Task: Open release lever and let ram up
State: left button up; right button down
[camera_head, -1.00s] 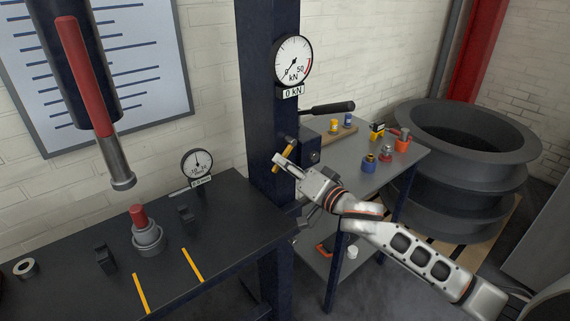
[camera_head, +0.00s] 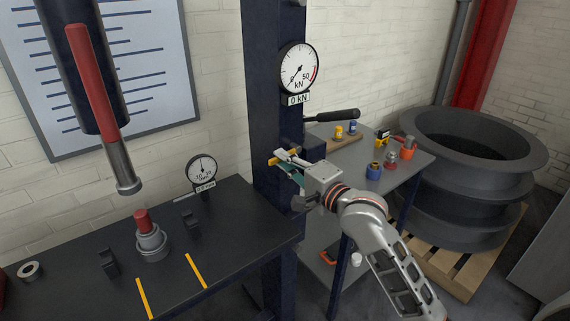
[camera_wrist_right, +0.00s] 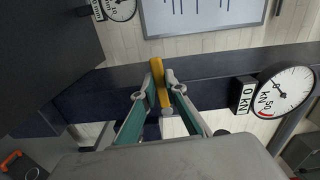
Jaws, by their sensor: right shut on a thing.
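The yellow release lever (camera_head: 273,161) sticks out from the side of the blue press column (camera_head: 283,215) and lies nearly level. My right gripper (camera_head: 284,158) is shut on it. In the right wrist view, the yellow lever (camera_wrist_right: 156,72) passes between the two fingertips (camera_wrist_right: 154,90). The ram (camera_head: 122,170), a silver rod below a dark cylinder with a red stripe, hangs clear above the grey stacked part with a red top (camera_head: 151,242). The force gauge (camera_head: 298,68) has a label reading 0 kN. My left gripper is not in view.
A black-handled pump lever (camera_head: 335,115) projects right above my gripper. A grey side table (camera_head: 345,175) holds several small coloured parts. Large dark rings (camera_head: 470,150) stand on a pallet at right. A dial indicator (camera_head: 202,170) stands on the dark bench.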

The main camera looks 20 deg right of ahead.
jog(key=shift+r+m, duration=0.25)
jog(key=shift+m, duration=0.25)
jog(key=c, duration=2)
grip_release()
jog(key=shift+c, duration=0.2)
jog(key=shift+s, duration=0.1)
jog(key=v, duration=1.2)
